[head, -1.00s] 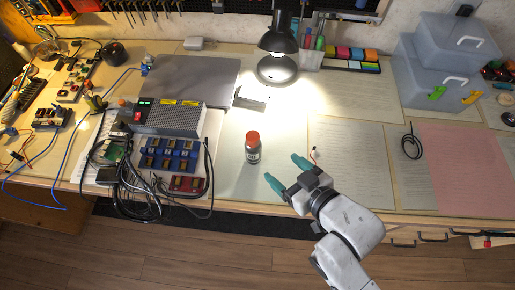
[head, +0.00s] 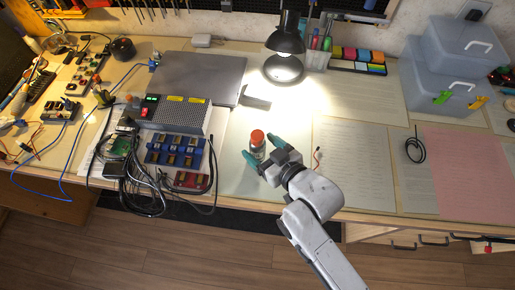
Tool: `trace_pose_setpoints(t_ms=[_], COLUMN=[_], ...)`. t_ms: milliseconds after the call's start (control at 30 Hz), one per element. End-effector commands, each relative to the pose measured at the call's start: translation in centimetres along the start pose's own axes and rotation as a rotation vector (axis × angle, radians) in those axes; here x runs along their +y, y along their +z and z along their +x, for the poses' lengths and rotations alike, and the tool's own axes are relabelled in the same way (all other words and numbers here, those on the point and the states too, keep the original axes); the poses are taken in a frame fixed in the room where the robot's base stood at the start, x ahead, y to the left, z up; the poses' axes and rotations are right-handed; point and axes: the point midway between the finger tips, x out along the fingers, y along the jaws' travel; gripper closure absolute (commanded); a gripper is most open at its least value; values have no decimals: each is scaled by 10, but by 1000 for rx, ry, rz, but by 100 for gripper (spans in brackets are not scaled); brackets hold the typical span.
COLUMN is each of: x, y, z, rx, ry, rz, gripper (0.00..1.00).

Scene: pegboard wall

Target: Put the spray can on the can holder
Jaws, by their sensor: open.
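The spray can (head: 258,146) is a small dark can with a pale label and an orange-red cap. It stands upright on the workbench under the lamp. My gripper (head: 262,150) has teal fingertips and is open, with one finger on the left of the can and the other on its right, close around it. I cannot tell whether the fingers touch it. A small dark grey bracket (head: 256,101) lies behind the can near the lamp base; I cannot tell whether it is the can holder.
A black desk lamp (head: 285,50) stands behind the can. A power supply (head: 179,115), blue modules (head: 175,150) and black cables crowd the left. A grey laptop (head: 198,76) lies behind them. Papers (head: 355,160) lie flat on the right, with clear room there.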

Motion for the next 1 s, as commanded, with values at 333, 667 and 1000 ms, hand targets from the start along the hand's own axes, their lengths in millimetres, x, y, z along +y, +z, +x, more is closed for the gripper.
trace_pose_setpoints(t_ms=[333, 667, 1000], x=[0, 0, 0], y=[0, 0, 0], z=[23, 23, 22], rx=[1, 1, 0], ry=[0, 0, 0], rz=[0, 0, -1], gripper=[23, 36, 69])
